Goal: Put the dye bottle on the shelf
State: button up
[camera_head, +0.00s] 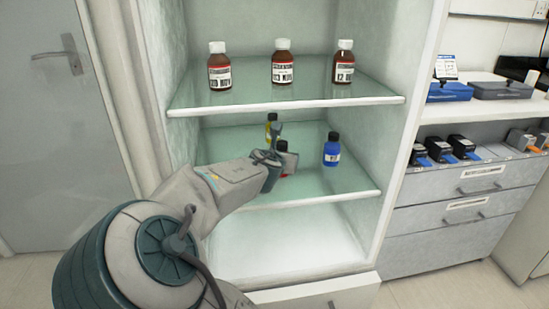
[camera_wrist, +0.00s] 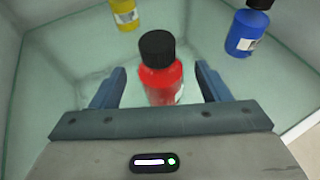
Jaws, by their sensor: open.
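A red dye bottle (camera_wrist: 160,80) with a black cap stands upright on the middle glass shelf (camera_head: 345,181). It lies between the two open fingers of my gripper (camera_wrist: 160,84), with a gap on each side in the wrist view. In the head view my gripper (camera_head: 283,163) hides most of the red bottle (camera_head: 283,144); only a little red shows. A yellow bottle (camera_wrist: 127,14) stands behind it at the left, and also shows in the head view (camera_head: 271,126). A blue bottle (camera_wrist: 246,32) stands at the right, and also shows in the head view (camera_head: 331,152).
Several brown bottles with white caps, such as the middle one (camera_head: 282,70), stand on the upper glass shelf (camera_head: 290,105) above my gripper. The cabinet's side walls (camera_head: 383,145) bound the space. The cabinet floor (camera_head: 290,245) below is clear.

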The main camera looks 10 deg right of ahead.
jog(key=p+v, duration=0.2)
jog(key=v, duration=0.5)
jog(key=shift+s+a, duration=0.15)
jog(key=shift+s, duration=0.15)
jog(key=shift+r, duration=0.1)
